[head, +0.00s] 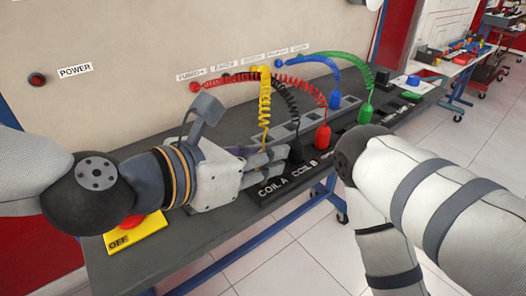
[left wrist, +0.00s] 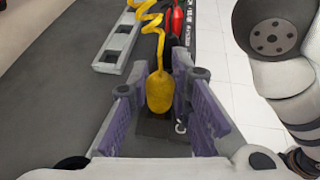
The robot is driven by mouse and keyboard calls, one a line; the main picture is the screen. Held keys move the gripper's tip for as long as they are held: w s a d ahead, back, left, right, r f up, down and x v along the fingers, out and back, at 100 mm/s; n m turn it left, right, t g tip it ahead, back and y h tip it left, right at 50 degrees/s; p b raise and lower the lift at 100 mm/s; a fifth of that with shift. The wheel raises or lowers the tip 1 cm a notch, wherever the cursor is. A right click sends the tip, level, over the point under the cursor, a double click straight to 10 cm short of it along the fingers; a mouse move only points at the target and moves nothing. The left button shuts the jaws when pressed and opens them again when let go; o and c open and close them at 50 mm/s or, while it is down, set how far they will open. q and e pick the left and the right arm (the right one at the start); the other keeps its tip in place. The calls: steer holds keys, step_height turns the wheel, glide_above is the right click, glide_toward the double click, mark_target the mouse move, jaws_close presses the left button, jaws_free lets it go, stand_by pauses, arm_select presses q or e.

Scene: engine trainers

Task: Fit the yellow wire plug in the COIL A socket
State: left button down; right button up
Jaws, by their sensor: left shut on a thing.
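The yellow plug (left wrist: 160,93) hangs on a coiled yellow wire (head: 265,108) and sits between the finger pads of my left gripper (head: 282,164). The gripper is shut on it; in the left wrist view the fingers (left wrist: 163,100) flank the plug on both sides. In the head view the fingers hide the plug. The COIL A label (head: 273,187) is on the bench edge just below the fingers. A dark square opening (left wrist: 153,126) shows by the plug's lower end, beside a partly hidden white letter. I cannot tell whether the plug is inside it. My right gripper is out of view.
A red plug (head: 322,135) and a black plug (head: 296,151) stand close beyond my left fingers. Green (head: 365,112) and blue (head: 335,100) plugs are farther along. A grey rack (left wrist: 117,44) lies behind. An emergency-stop box (head: 137,234) is under my left arm.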

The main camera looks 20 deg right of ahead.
arm_select(q)
steer(key=shift+f, duration=0.4)
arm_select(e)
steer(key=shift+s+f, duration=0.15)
arm_select(q)
steer(key=c, duration=1.7)
jaws_free()
steer(key=a+r, duration=0.1)
steer(key=s+a+p, duration=0.1)
steer(key=a+r, duration=0.1)
steer(key=shift+s+r+p, duration=0.3)
steer(key=shift+r+p, duration=0.05)
steer(key=shift+s+a+r, duration=0.1)
steer(key=shift+a+r, duration=0.05)
steer(key=shift+a, duration=0.05)
steer(key=shift+s+a, duration=0.1)
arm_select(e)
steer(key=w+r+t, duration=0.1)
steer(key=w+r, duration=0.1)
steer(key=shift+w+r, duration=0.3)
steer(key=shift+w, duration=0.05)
